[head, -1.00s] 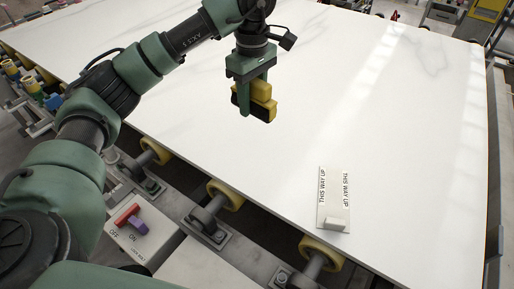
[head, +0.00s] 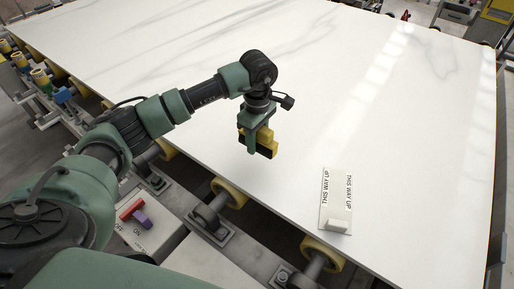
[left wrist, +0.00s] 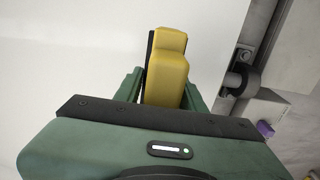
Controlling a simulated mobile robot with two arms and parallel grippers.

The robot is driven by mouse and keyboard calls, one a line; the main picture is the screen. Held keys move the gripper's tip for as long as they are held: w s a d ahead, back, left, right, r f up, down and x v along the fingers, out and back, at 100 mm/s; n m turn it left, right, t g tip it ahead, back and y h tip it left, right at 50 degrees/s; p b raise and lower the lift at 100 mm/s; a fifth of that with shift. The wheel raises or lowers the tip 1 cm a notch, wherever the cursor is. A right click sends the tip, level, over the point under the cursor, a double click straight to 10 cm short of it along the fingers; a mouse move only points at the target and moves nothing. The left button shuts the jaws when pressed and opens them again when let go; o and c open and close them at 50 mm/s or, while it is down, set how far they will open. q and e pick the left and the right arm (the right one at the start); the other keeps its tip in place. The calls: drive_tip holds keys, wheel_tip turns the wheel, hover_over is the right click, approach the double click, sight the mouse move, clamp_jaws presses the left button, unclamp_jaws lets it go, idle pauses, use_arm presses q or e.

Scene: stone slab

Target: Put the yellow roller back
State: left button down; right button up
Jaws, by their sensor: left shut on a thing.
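My left gripper (head: 258,138) is shut on a yellow and black block (head: 265,136), over the front part of the white slab (head: 390,130). The block's black part is at the bottom; I cannot tell if it touches the slab. In the left wrist view the block (left wrist: 168,75) sits between the green fingers, yellow side showing with a black strip along its left. I cannot tell whether this block is the roller. Yellow rollers (head: 229,193) sit under the slab's front edge, one (head: 321,253) further right. My right gripper is not in view.
A white "THIS WAY UP" plate (head: 336,190) with a small raised block lies on the slab at the right of the gripper. A red and purple ON/OFF switch (head: 134,212) is on the frame at lower left. Most of the slab is clear.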

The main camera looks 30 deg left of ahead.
sight(257, 150)
use_arm(q)
wheel_tip(257, 150, down, 4)
drive_tip(key=shift+r, duration=0.2)
drive_tip(key=shift+f, duration=0.2)
drive_tip(key=c, duration=1.3)
unclamp_jaws()
drive_tip(key=shift+f, duration=0.2)
drive_tip(key=o, duration=0.5)
drive_tip(key=shift+c, duration=0.2)
drive_tip(key=shift+r, duration=0.1)
drive_tip(key=shift+r, duration=0.1)
